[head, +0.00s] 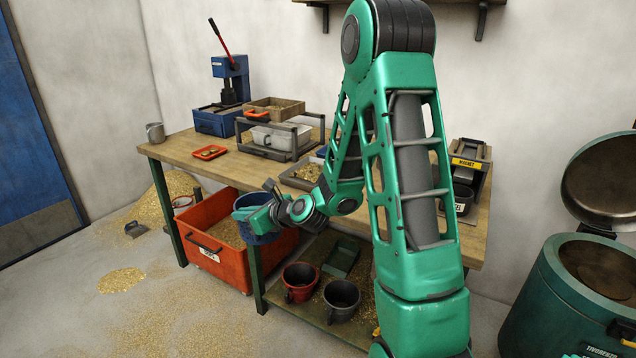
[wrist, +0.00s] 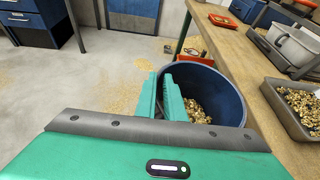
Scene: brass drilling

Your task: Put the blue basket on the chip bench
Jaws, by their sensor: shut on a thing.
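The blue basket (head: 262,236) is a round, open tub, partly hidden behind my gripper and arm in the head view. In the wrist view the basket (wrist: 236,103) is upright, with brass chips in its bottom. My gripper (head: 250,213) is shut on the basket's rim; its green fingers (wrist: 163,98) pinch the near wall. The chip bench (head: 180,150) is a wooden-topped table with green legs. The basket hangs at the bench's front edge, in front of the top rather than on it. The bench top (wrist: 246,62) runs along its right side in the wrist view.
An orange bin (head: 222,262) stands below the basket. A chip tray (head: 300,180), an orange tray (head: 209,153), a caged white tub (head: 270,138) and a blue press (head: 220,115) occupy the bench. Bare wood shows near its front left. Red and dark buckets (head: 341,297) sit on the lower shelf.

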